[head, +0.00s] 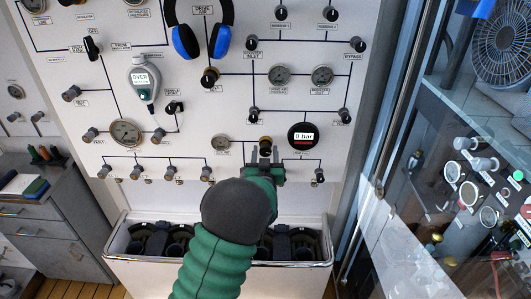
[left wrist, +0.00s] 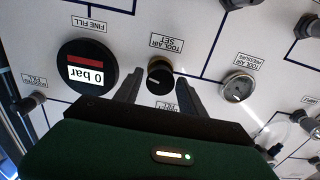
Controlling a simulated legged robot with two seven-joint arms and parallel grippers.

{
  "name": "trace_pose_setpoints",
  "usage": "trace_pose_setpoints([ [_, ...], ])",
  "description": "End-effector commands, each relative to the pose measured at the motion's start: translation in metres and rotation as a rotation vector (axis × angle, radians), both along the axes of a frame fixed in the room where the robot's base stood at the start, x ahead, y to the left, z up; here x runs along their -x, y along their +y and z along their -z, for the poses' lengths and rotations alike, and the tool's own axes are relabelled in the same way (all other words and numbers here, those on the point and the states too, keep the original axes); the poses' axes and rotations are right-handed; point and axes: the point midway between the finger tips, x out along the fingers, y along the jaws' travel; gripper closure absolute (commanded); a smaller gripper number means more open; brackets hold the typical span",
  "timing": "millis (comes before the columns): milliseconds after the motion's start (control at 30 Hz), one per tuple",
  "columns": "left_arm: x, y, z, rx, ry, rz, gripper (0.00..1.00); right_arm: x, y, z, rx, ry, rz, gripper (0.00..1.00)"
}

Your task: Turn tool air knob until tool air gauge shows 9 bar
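The tool air knob (head: 265,143), dark with a brassy face, is on the white panel; in the left wrist view the knob (left wrist: 160,76) sits under a "TOOL AIR SET" label. The tool air gauge (head: 221,143) is a small round dial to its left; in the left wrist view the gauge (left wrist: 238,88) shows at right, its needle too small to read. My left gripper (head: 266,155) points at the knob. In the left wrist view the gripper's (left wrist: 160,80) dark fingers are apart, one each side of the knob, with visible gaps. My right gripper is not in view.
A round black display (head: 304,136) reading "0 bar" is close to the right of the knob. Small valves (head: 207,173) line the panel below. A white bin (head: 120,250) with dark items stands under the panel. A glass partition (head: 385,150) is at right.

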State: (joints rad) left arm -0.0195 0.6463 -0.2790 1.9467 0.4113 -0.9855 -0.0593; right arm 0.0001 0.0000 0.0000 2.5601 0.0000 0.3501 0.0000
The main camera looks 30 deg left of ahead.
Motion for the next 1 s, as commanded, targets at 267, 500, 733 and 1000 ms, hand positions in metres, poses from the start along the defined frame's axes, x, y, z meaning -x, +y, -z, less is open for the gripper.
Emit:
trace_pose_setpoints([
  [267,0.0,-0.0002,0.0,0.0,0.0,0.0,0.9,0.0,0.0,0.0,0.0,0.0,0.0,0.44],
  [500,0.0,-0.0004,0.0001,-0.003,0.002,0.0,1.0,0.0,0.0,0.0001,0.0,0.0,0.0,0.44],
  [733,-0.0003,-0.001,0.0004,-0.045,0.028,0.001,1.0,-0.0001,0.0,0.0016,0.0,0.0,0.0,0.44],
  [1000,-0.0007,-0.0021,0.0011,-0.192,0.118,0.002,1.0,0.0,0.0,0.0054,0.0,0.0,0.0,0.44],
])
